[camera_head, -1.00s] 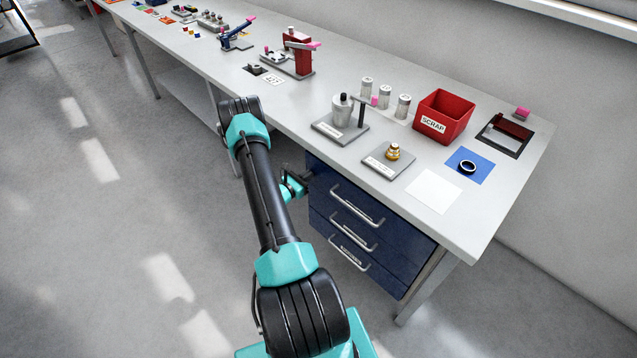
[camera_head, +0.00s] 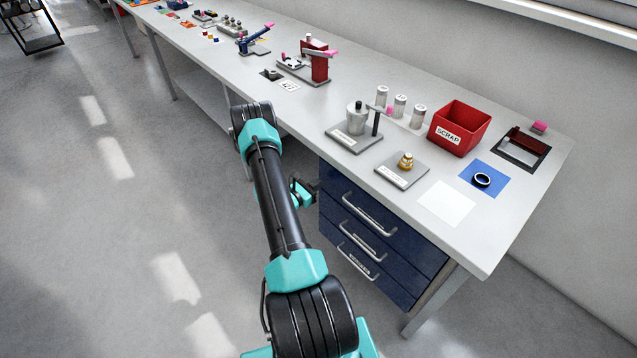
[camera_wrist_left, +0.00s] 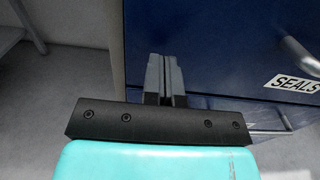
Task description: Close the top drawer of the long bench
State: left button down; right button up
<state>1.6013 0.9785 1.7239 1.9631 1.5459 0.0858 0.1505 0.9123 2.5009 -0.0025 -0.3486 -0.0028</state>
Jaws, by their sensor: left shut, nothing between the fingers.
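The long bench (camera_head: 455,235) has a blue unit under its near end with three drawers. The top drawer (camera_head: 350,193) has a bar handle (camera_head: 368,216), and its front looks flush or nearly flush with the fronts below. My left gripper (camera_head: 312,188) is at the left edge of the drawer unit, partly hidden behind my own arm. In the left wrist view its fingers (camera_wrist_left: 165,75) are shut and empty, before a blue drawer front (camera_wrist_left: 215,45) with a "SEALS" label (camera_wrist_left: 292,83). Contact cannot be told. My right gripper is not in view.
On the bench top stand a red scrap bin (camera_head: 460,128), a blue mat (camera_head: 495,177) with a dark ring, a white sheet (camera_head: 446,203) and a grey plate with a brass part (camera_head: 405,162). Open floor (camera_head: 130,220) lies to the left. A bench leg (camera_head: 435,300) stands right of the drawers.

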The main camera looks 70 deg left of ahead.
pick_arm(q)
jog(key=v, duration=1.1)
jog(key=shift+s, duration=0.4)
jog(key=shift+d, duration=0.15)
